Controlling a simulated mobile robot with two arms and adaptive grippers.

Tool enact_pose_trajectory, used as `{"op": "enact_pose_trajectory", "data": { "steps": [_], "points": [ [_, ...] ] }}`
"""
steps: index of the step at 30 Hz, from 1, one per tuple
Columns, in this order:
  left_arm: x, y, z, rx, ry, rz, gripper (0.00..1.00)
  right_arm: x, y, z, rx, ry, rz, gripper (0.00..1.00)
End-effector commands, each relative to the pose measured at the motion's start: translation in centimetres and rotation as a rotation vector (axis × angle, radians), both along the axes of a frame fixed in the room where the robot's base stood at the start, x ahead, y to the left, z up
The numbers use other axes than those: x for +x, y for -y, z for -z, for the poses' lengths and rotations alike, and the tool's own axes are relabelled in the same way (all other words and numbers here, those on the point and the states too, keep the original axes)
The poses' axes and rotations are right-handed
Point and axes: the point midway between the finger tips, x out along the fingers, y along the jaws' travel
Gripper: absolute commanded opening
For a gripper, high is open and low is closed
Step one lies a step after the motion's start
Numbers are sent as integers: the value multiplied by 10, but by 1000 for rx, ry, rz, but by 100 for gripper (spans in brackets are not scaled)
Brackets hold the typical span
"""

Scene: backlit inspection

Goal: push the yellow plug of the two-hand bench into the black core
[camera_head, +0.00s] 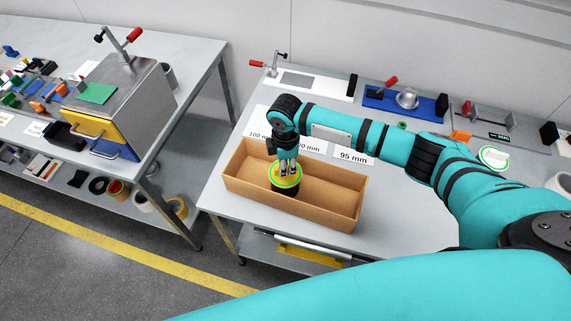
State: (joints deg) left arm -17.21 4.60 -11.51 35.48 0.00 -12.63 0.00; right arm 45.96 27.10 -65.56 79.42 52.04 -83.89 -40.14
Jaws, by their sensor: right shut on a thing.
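My right gripper (288,171) points down into the cardboard box on the right table. It is shut on the yellow plug (280,180), which shows as a yellow-orange disc around the fingertips. A light green ring runs around the yellow. The black core (287,191) shows as a dark round body directly below it, inside the box. I cannot tell how deep the plug sits in the core. My left gripper is not in view.
The cardboard box (335,208) has upright walls close around the gripper; its right part is empty. White size labels (354,156) lie behind it. A blue fixture (385,102) and a white fixture (325,84) stand at the back. A metal cabinet (140,97) stands on the left table.

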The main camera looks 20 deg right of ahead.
Motion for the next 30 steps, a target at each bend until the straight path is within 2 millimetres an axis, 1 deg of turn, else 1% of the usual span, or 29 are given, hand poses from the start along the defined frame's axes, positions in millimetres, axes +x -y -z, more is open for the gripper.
{"op": "enact_pose_trajectory", "data": {
  "steps": [3, 4, 9, 17, 20, 23, 30],
  "points": [
    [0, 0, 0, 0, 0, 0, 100, 0, 0, 0, 0, 0, 0, 0],
    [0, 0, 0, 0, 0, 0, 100, 0, 0, 0, 0, 0, 0, 16],
    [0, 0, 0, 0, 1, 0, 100, 0, 0, 0, 0, 0, 0, 38],
    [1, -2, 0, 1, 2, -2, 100, 0, 0, -1, 0, 0, 0, 39],
    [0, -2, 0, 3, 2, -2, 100, 0, 0, -6, 1, 1, 0, 39],
    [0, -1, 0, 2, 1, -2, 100, 1, -1, -19, 3, 3, 0, 39],
    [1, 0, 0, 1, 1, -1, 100, 1, -1, -70, 2, 4, -1, 39]
  ]
}}
